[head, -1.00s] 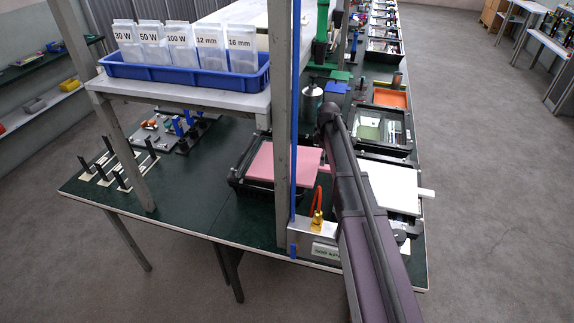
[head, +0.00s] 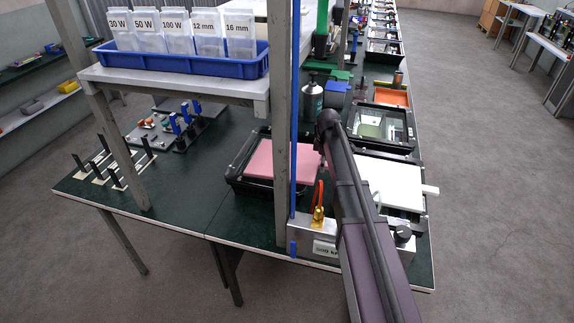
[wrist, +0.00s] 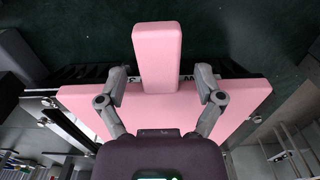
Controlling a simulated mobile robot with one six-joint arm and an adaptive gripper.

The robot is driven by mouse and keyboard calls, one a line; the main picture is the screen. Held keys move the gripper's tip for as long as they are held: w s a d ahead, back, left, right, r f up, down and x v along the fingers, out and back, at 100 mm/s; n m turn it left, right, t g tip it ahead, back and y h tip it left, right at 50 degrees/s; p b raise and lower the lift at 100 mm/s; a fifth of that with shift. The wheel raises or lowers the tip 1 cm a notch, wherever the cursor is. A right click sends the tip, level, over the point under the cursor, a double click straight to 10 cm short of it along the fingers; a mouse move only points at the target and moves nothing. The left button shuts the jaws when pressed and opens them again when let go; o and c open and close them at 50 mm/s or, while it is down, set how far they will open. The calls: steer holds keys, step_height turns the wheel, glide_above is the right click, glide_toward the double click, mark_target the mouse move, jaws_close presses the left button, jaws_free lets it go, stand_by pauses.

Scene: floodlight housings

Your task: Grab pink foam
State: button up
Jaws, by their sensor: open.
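The pink foam shows in the head view as a flat pink slab (head: 280,160) lying on a black floodlight housing (head: 236,182) on the green bench. In the wrist view it is a wide pink slab (wrist: 238,104) with a narrower pink bar (wrist: 157,55) in the middle. My gripper (wrist: 160,78) is open, with one finger on each side of the bar and a visible gap at both sides. In the head view my arm hides the right side of this area, and my fingers are not visible there.
A grey post (head: 282,110) with a blue strip stands close in front of the slab. A metal box (head: 312,238) with a gold fitting stands at the front. A white panel (head: 390,182) lies right of my arm. A shelf with a blue bin (head: 170,62) overhangs the left.

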steer(key=shift+f, duration=0.2)
stand_by(0.5)
steer(key=c, duration=1.1)
